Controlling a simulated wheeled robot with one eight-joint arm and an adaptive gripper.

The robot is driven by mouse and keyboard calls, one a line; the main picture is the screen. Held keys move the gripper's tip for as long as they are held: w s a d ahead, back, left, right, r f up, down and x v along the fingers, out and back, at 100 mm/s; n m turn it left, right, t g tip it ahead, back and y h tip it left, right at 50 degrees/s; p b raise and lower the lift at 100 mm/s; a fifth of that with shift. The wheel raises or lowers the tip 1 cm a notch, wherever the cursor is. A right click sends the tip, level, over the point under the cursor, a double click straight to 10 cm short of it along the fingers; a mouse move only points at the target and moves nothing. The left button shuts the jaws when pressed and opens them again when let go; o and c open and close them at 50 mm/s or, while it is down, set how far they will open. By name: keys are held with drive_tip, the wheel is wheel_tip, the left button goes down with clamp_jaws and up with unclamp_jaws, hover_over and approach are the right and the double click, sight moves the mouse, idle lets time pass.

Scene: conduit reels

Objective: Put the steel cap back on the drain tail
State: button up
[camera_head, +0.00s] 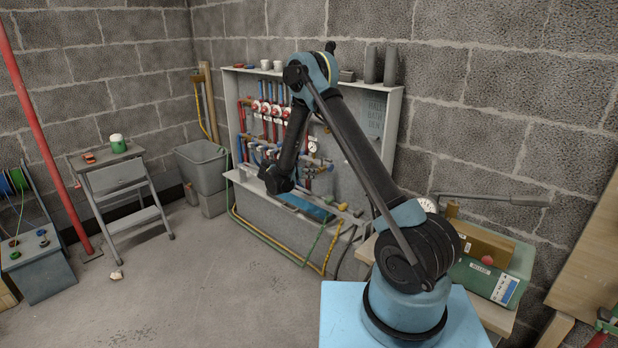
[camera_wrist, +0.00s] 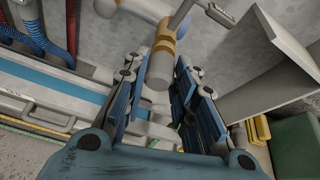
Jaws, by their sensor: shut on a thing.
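My gripper (camera_wrist: 164,66) reaches up between its two blue-grey fingers in the wrist view. A short grey cylinder, which looks like the steel cap (camera_wrist: 158,73), sits between the fingertips, nearer the left one. Directly above it is the brass drain tail (camera_wrist: 163,40), lined up with the cylinder; I cannot tell whether the cap is seated on it or only touching. In the head view the end of my arm (camera_head: 276,181) hangs in front of the manifold cabinet's lower left; the fingertips, cap and tail do not show clearly there.
The open manifold cabinet (camera_head: 393,115) holds red and blue pipes and gauges. Blue and red hoses (camera_wrist: 30,40) run at the wrist view's left, and a grey panel (camera_wrist: 265,65) stands at its right.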

drive_tip(key=shift+w+d, duration=0.35)
drive_tip(key=shift+w, duration=0.05)
idle(0.4)
drive_tip(key=o, duration=1.2)
drive_tip(key=shift+c, duration=0.2)
drive_tip(key=v, duration=1.1)
drive_tip(key=shift+s+a, duration=0.25)
drive_tip(key=shift+s, duration=0.05)
drive_tip(key=shift+r, duration=0.1)
